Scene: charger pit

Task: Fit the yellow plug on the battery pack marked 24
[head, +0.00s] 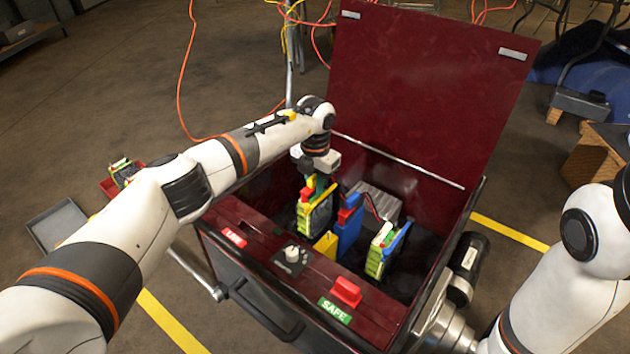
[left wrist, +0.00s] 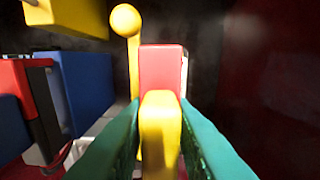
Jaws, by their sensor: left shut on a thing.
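My left gripper (head: 319,184) reaches down into the open dark red chest. In the left wrist view its green fingers (left wrist: 160,135) are shut on a yellow piece, which looks like the yellow plug (left wrist: 160,118). A red block (left wrist: 162,66) lies right behind the plug; I cannot tell whether the two touch or are joined. Below the gripper in the head view is a yellow-green battery pack (head: 316,216) with a red part on top. A blue pack (head: 348,232) and another yellow-green pack (head: 376,258) stand to its right. No marking 24 is readable. My right gripper is out of view.
The chest's raised lid (head: 420,85) stands behind. Its front panel has a knob (head: 292,254), a red switch (head: 346,291) and a SAFE label (head: 335,311). A yellow block (head: 326,244) sits near the packs. A yellow ball-ended rod (left wrist: 128,22) stands close beside the red block.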

